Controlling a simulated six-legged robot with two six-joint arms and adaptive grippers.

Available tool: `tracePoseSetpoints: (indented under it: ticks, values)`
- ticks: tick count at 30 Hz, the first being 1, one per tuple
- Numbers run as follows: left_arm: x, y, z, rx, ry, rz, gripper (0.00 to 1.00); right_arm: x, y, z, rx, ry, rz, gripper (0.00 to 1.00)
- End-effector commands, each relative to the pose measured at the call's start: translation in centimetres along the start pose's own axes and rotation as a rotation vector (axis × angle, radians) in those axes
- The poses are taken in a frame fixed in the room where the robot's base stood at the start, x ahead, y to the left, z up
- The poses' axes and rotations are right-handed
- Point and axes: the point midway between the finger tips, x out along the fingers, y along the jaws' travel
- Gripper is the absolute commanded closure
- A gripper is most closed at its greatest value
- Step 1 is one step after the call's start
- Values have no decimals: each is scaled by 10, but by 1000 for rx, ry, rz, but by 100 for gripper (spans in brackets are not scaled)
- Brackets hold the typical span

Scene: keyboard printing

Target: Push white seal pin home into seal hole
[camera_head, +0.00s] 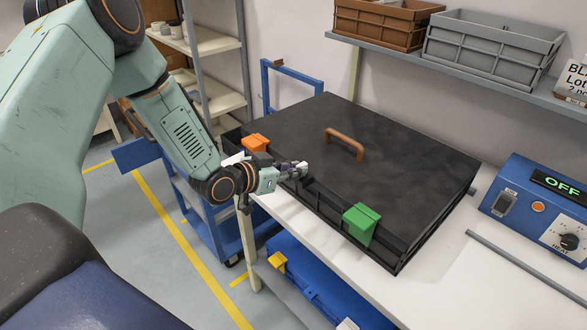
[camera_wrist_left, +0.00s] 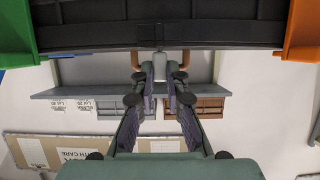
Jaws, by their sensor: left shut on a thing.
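A black case (camera_head: 390,150) with a closed lid lies on the white bench. An orange clip (camera_head: 255,143) and a green clip (camera_head: 362,222) sit on its front edge; both also show in the wrist view, green (camera_wrist_left: 18,35) at left and orange (camera_wrist_left: 300,35) at right. My left gripper (camera_head: 297,168) is at the front edge between the clips. In the wrist view, the gripper (camera_wrist_left: 159,72) is closed on a small pale pin (camera_wrist_left: 159,62) at the case's front rim. How deep the pin sits cannot be told. The seal hole is hidden. My right gripper is not in view.
A brown handle (camera_head: 344,143) stands on the lid. A blue control box (camera_head: 530,205) reading OFF is at right, with a grey bar (camera_head: 525,265) before it. Crates (camera_head: 490,45) stand on the shelf above. A blue cart (camera_head: 215,215) stands left of the bench.

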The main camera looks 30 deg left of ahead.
Motion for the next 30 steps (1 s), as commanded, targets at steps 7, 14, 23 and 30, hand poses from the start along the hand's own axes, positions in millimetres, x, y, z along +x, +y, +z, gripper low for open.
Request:
tracePoseSetpoints:
  ticks: [7,14,23,30]
  values:
    - [0,0,0,-1,0,0,100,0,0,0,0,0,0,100]
    - [1,0,2,-1,-1,0,100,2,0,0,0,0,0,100]
    - [2,0,4,0,-1,0,80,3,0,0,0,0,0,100]
    - [2,0,4,0,-1,0,61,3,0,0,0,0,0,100]
